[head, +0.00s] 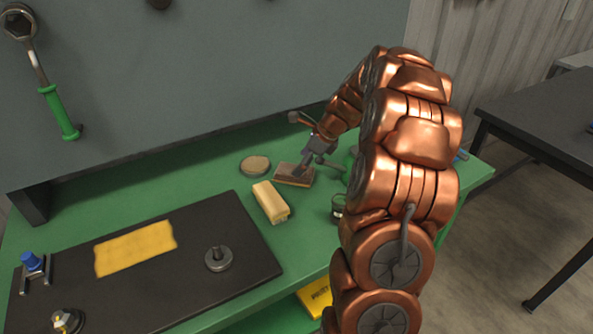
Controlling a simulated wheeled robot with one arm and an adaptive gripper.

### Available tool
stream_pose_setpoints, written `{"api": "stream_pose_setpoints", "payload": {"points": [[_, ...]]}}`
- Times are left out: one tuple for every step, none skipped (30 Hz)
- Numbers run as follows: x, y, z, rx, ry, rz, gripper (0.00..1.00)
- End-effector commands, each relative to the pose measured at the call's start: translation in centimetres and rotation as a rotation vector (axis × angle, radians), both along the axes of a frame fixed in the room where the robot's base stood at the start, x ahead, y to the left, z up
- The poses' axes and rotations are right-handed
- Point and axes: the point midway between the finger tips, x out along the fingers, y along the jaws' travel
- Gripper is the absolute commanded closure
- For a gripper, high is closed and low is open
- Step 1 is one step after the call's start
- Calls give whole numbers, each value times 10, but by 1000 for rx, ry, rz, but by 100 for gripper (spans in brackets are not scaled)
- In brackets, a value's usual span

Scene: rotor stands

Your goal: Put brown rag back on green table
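A small brown folded piece, which looks like the brown rag (291,178), lies flat on the green table (215,180) near the back, right of the middle. My gripper (318,168) is above its right end, pointing down. Its two fingers appear spread apart, with one overlapping the rag in the picture and the other to its right. I cannot tell whether the finger touches the rag. Nothing shows between the fingers.
A yellow block-like folded piece (269,202) and a round tan disc (255,165) lie close by. A dark mat (190,290) at left bears a flat yellow cloth (135,248) and metal parts (218,259). A dark cup (338,207) stands beside my arm.

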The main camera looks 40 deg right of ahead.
Motion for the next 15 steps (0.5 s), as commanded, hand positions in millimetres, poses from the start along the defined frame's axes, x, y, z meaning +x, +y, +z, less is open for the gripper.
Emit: {"api": "stream_pose_setpoints", "payload": {"points": [[-3,-4,7,-4,-3,-3,9],[-5,-6,11,-4,-5,-3,9],[-6,-8,16,-4,-5,-3,9],[-8,-9,19,-4,-4,-2,9],[-9,-9,22,-3,-4,-2,9],[-11,-11,25,-2,-3,-1,9],[-12,-11,27,-2,-3,-1,9],[-12,-11,28,-2,-2,-1,9],[-13,-12,29,-2,-2,-1,9],[-13,-11,30,-2,-1,0,9],[-13,-11,30,-2,-1,2,9],[-13,-9,30,-5,-1,10,9],[-14,-6,31,-8,-1,20,9],[-14,-2,31,-12,-2,36,9],[-16,5,33,-21,-3,63,9]]}}
